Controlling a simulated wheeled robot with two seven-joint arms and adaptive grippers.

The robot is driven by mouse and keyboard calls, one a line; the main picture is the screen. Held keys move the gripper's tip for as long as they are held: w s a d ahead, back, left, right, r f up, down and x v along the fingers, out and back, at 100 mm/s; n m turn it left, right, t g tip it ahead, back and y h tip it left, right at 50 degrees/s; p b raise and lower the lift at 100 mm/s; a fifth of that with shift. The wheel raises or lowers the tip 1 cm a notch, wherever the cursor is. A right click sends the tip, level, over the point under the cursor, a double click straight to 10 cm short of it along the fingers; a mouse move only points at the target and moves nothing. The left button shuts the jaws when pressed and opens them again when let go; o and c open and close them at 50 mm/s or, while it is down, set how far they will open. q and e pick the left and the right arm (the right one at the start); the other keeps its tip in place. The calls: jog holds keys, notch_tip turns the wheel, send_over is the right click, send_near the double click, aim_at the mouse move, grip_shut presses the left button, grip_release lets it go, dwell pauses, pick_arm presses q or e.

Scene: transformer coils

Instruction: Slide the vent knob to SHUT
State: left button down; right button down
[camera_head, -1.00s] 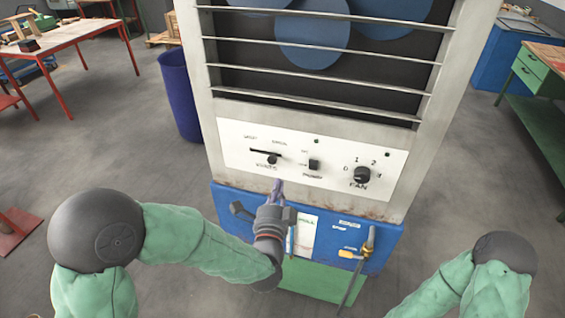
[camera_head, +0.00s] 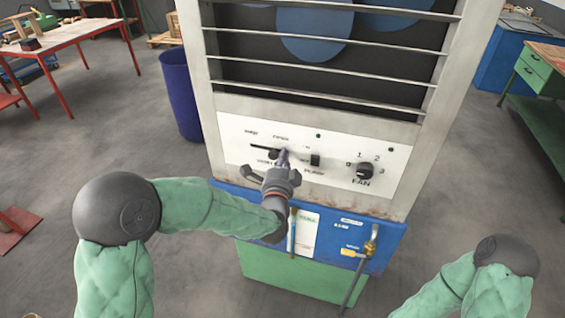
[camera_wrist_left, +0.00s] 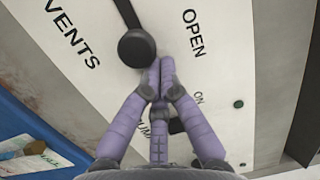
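The vent knob (camera_head: 273,155) is a small round black knob on the slot in the white control panel (camera_head: 235,135). In the left wrist view the knob (camera_wrist_left: 137,47) is large, with the slot running up and away from it and the word OPEN to its right. My left gripper (camera_head: 283,157) is just right of the knob, in front of the panel. In the wrist view its purple fingertips (camera_wrist_left: 161,68) are together with nothing between them, beside the knob's lower right edge. Whether they touch it I cannot tell. My right gripper is out of view.
Right of my left gripper are a small black switch (camera_head: 315,160) and the round fan knob (camera_head: 365,170). Metal louvre bars (camera_head: 330,102) lie above the panel. Below are a blue box front (camera_head: 335,225) and a yellow-handled tool (camera_head: 352,253).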

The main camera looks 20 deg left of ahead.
aim_at(263, 145)
pick_arm(q)
jog(key=shift+a, duration=0.1)
jog(key=a+b, duration=0.1)
jog(key=a, duration=0.5)
jog(key=shift+w+a, duration=0.1)
jog(key=shift+a, duration=0.1)
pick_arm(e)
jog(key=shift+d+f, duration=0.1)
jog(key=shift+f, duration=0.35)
